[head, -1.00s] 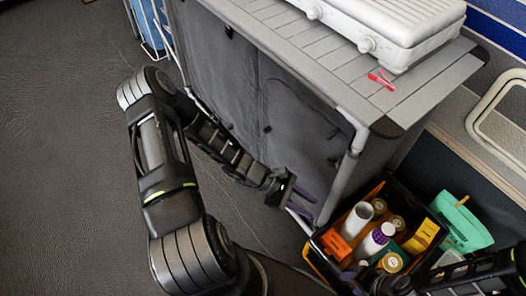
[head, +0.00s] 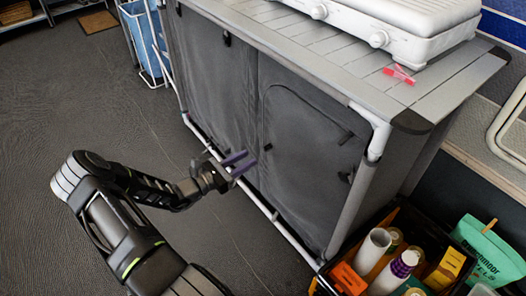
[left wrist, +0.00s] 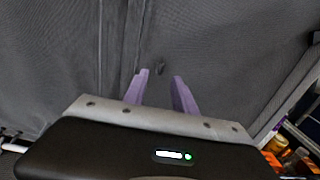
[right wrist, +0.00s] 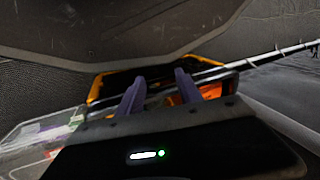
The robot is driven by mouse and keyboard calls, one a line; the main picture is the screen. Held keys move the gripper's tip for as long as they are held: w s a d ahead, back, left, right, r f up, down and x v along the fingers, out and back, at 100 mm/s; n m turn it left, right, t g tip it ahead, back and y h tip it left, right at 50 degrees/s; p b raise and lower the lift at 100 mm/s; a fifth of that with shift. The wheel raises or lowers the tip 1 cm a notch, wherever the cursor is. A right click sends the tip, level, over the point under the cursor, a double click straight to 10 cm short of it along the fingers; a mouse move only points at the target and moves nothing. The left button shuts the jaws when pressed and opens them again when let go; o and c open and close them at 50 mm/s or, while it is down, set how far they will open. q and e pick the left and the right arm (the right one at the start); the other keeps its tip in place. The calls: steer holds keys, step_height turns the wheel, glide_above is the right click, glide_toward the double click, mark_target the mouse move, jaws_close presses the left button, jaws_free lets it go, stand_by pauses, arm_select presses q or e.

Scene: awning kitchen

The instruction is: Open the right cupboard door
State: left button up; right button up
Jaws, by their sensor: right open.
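The right cupboard door (head: 305,150) is a grey fabric panel with a curved top seam, closed on the front of the grey cupboard. A small dark pull tab (head: 268,147) sits near its left edge. My left gripper (head: 243,163) is open and empty in front of the cupboard, near the seam between the doors. In the left wrist view, its purple fingers (left wrist: 157,90) point at the fabric, with a small dark tab (left wrist: 160,67) just beyond the tips. My right gripper (right wrist: 157,92) is open and empty in its wrist view, out of the head view.
A box of bottles and cartons (head: 335,265) stands on the floor by the cupboard's right end. A white stove (head: 395,25) and a red item (head: 398,75) are on the top. A blue bin (head: 145,45) stands at the left. The floor in front is clear.

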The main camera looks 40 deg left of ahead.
mark_target(264, 150)
arm_select(q)
steer(key=b+x, duration=0.2)
steer(key=x, duration=0.5)
steer(key=shift+w+d, duration=0.1)
steer(key=shift+w, duration=0.05)
steer(key=shift+c, duration=0.5)
jaws_close()
stand_by(0.8)
